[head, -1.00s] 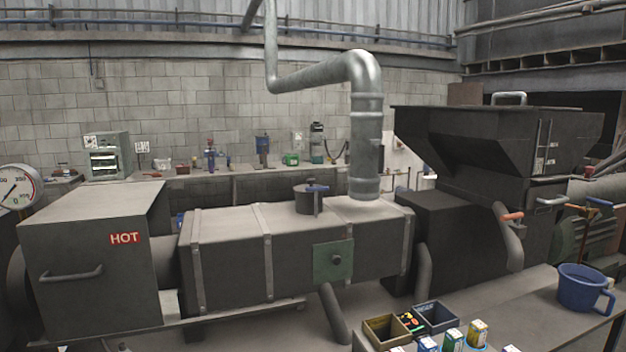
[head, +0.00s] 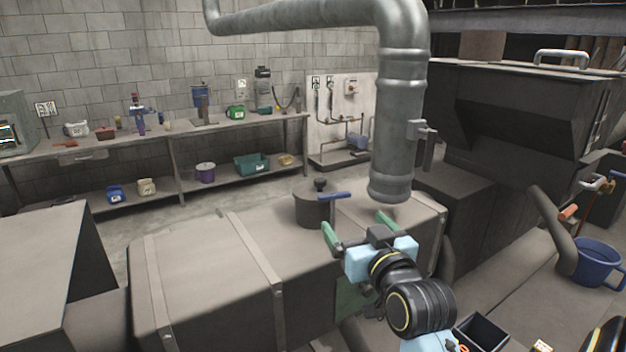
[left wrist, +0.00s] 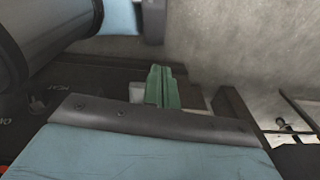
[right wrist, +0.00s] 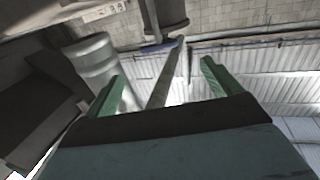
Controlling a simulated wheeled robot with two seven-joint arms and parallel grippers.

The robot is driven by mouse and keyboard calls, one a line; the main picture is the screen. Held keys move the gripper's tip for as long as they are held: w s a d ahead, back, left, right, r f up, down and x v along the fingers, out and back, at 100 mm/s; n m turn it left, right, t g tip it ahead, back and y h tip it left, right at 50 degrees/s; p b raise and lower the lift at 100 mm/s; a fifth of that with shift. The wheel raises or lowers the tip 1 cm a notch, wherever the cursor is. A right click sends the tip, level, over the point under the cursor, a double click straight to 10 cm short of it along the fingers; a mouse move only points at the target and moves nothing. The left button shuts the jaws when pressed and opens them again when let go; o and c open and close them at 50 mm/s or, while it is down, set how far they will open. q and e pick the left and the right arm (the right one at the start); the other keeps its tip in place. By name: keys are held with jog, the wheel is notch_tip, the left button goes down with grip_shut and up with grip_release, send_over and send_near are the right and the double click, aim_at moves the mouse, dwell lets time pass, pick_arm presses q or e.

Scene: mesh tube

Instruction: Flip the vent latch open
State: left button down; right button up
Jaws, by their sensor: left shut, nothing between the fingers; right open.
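The vent is a dark round pot-like cap (head: 312,208) on top of the long grey barrel housing (head: 205,275). Its latch has a blue handle (head: 340,195) on a thin upright post at the cap's right side. My right gripper (head: 353,220) is open, its green fingers just in front of and below the blue handle. In the right wrist view, the grey post with the blue handle (right wrist: 160,47) shows between the spread fingers; I cannot tell whether they touch. My left gripper (left wrist: 160,70) is shut and empty in the left wrist view, away from the vent.
A thick metal duct (head: 398,140) comes down just right of the vent, close to my right gripper. A dark hopper (head: 530,130) stands to the right. The barrel top left of the vent is clear.

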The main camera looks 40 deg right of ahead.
aim_at(336, 197)
jog(key=p+x, duration=0.2)
jog(key=x, duration=1)
jog(key=shift+w+d+r, duration=0.15)
jog(key=shift+w+d, duration=0.1)
pick_arm(q)
jog(key=shift+s+r, duration=0.25)
jog(key=shift+r, duration=0.4)
jog(key=shift+s+r, duration=0.2)
jog(key=shift+r, duration=0.4)
pick_arm(e)
jog(key=shift+c, duration=0.4)
jog(key=c, duration=0.9)
pick_arm(q)
jog(key=shift+s, duration=0.1)
pick_arm(e)
jog(key=shift+y, duration=0.3)
